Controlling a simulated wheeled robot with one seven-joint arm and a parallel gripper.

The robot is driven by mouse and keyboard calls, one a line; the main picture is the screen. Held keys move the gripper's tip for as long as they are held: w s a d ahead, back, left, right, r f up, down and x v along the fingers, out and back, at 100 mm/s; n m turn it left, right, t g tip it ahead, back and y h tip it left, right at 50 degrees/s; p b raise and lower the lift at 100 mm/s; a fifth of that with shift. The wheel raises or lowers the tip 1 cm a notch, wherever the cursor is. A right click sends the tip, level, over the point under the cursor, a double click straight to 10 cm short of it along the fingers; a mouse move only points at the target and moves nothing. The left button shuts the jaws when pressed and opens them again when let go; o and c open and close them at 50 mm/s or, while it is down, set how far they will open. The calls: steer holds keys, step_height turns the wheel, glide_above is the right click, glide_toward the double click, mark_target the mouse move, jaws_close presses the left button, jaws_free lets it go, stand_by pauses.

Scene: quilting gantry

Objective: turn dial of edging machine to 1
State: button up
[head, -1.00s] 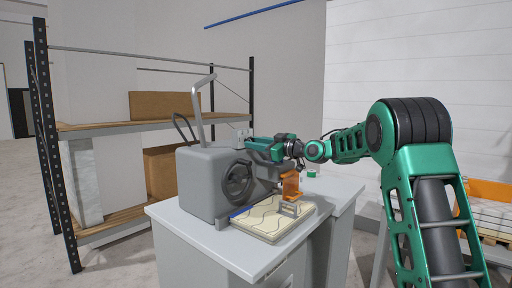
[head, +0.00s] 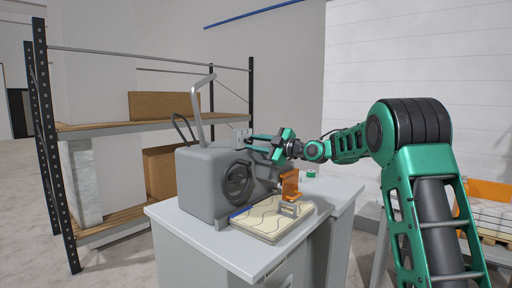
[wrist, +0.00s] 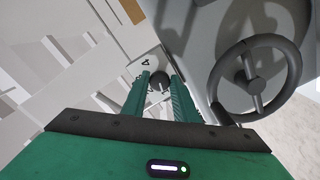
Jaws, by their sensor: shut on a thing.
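The grey edging machine (head: 205,175) stands on a light grey cabinet, with a dark handwheel (head: 238,184) on its front. In the wrist view the handwheel (wrist: 255,77) is at the right. The dial, a small dark round knob (wrist: 159,82), sits on a pale plate (wrist: 148,64) with a small black mark. My gripper (wrist: 159,88) has its two green fingers on either side of the knob and is shut on it. In the head view my gripper (head: 250,138) reaches over the machine's right end to the pale plate; the knob is hidden there.
An orange part (head: 290,184) and a cream quilted pad (head: 265,222) are at the machine's front right. A small green item (head: 311,174) lies on the cabinet top (head: 335,190). A shelf rack (head: 100,127) stands behind at the left. A curved grey lever (head: 197,105) rises from the machine.

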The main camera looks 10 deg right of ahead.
steer(key=shift+w+d, duration=0.1)
steer(key=shift+d, duration=0.1)
steer(key=o, duration=1)
steer(key=shift+a, duration=0.1)
steer(key=v, duration=1)
steer(key=shift+s+d+f, duration=0.1)
steer(key=shift+s+d, duration=0.15)
steer(key=shift+s, duration=0.05)
